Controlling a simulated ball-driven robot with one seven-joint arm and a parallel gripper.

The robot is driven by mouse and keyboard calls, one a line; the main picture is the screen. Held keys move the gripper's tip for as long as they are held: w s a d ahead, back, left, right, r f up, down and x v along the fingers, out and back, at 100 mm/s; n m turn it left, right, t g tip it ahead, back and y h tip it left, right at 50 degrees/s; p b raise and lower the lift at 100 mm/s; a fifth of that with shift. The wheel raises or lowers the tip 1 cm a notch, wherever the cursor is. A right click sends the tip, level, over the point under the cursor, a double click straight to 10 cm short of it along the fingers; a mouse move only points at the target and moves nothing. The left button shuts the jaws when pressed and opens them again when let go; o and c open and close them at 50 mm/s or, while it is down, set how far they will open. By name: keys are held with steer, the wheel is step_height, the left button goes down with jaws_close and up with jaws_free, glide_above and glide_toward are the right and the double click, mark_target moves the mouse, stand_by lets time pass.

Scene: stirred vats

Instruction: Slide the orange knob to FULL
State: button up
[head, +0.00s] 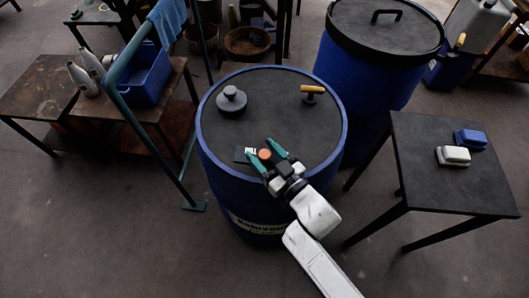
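The orange knob (264,154) is on the dark top of the near blue vat (215,165), near its front edge. A small dark plate with a white label (250,150) shows just left of the knob; its lettering is too small to read. My gripper (257,146) has two teal fingers, spread apart, with the knob between them. I see no clear contact between fingers and knob. My wrist hides part of the vat's front rim and top.
A round grey weight-like lid knob (231,100) and a yellow-handled valve (312,91) stand on the same vat top. A taller lidded vat (355,75) is behind. A dark table (440,185) is right; a teal rail (150,130) is left.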

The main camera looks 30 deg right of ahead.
steer(key=s+d+b, duration=0.1)
steer(key=s, duration=0.9)
steer(key=shift+s+d, duration=0.35)
steer(key=shift+r, duration=0.1)
